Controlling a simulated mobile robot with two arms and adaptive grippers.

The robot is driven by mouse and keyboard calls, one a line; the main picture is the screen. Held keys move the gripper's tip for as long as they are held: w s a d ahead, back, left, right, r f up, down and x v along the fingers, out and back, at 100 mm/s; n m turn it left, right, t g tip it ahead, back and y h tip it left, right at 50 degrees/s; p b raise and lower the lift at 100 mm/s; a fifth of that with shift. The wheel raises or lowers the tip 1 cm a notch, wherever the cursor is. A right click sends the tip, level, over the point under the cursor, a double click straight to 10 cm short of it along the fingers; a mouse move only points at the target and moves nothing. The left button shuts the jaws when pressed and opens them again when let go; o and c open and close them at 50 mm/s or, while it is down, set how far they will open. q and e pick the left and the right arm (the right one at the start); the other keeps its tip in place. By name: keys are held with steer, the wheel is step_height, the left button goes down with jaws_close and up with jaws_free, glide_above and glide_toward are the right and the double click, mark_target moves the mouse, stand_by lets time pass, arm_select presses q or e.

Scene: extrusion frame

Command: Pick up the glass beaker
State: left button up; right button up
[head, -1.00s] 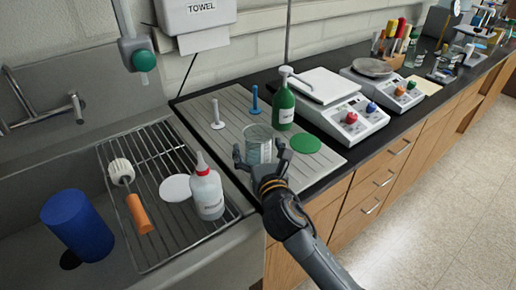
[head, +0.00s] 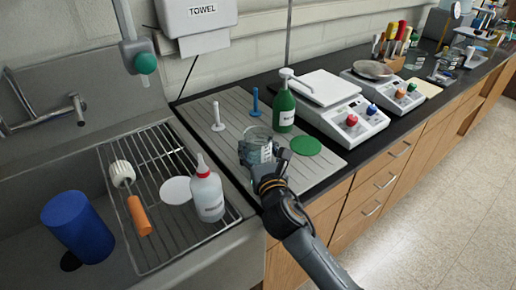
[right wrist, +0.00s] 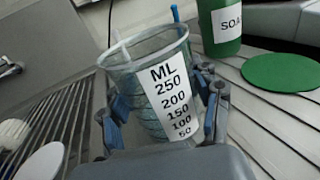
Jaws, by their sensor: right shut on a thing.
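The clear glass beaker (head: 259,137) stands on the grooved drain board (head: 318,180) in the head view. In the right wrist view the beaker (right wrist: 150,75) shows a white ML scale label and leans in the tilted picture. My right gripper (head: 263,153) is shut on the beaker, with a finger on each side of it; the fingers also show in the right wrist view (right wrist: 163,120). I cannot tell whether the beaker's base touches the board. My left gripper is in neither view.
A green soap bottle (head: 284,105) stands close behind the beaker, and a green disc (head: 306,146) lies to its right. Two pegs, white (head: 218,115) and blue (head: 255,101), rise behind. A white squeeze bottle (head: 207,190) stands on the sink rack (head: 160,215).

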steer(key=shift+r, duration=1.1)
steer(key=s+d+r+p, duration=0.1)
steer(key=s+r, duration=0.9)
steer(key=s, duration=0.3)
steer(key=shift+s+r, duration=0.4)
steer(key=shift+d, duration=0.15)
